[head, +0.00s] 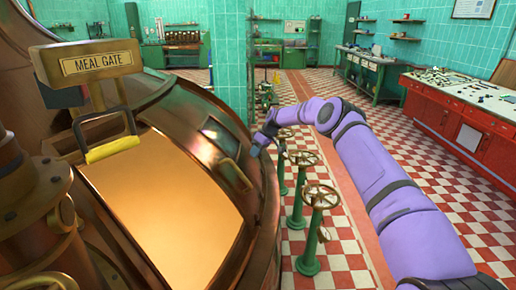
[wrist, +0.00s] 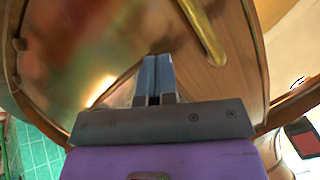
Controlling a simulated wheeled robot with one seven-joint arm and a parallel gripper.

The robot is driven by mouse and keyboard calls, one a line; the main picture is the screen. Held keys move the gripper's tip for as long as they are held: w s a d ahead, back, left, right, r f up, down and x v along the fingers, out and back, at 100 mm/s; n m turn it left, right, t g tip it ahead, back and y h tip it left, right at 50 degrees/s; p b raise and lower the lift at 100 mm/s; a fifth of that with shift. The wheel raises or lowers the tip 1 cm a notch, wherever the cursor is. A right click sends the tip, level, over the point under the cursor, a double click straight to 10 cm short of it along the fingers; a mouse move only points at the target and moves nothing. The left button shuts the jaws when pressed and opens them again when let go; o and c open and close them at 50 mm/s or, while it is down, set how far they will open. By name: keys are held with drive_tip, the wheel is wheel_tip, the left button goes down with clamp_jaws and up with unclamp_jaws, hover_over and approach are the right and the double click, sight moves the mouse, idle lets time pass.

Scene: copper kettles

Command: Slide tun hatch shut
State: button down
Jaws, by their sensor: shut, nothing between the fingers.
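The copper tun (head: 262,205) fills the left of the head view. A wide, smooth, glowing orange area (head: 165,210) shows in its top; it looks like the hatch opening. To its right is a curved, shiny copper panel (head: 205,130) that looks like the hatch, with a framed dark patch. A brass bar (wrist: 205,30) crosses a copper surface in the wrist view; it looks like a handle. My gripper (wrist: 157,62) is shut and empty, its tips left of and below that bar in the picture.
A "MEAL GATE" sign (head: 97,64) and a yellow-gripped lever (head: 112,148) stand at the tun's left. Green valve posts with brass handwheels (head: 320,196) stand close to the tun's right, beside my arm. A red console (head: 470,125) is at far right. Checkered floor lies between.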

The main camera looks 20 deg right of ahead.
drive_tip(key=s+a+f, duration=0.2)
drive_tip(key=a+f, duration=0.3)
drive_tip(key=shift+a, duration=0.25)
drive_tip(key=shift+s, duration=0.2)
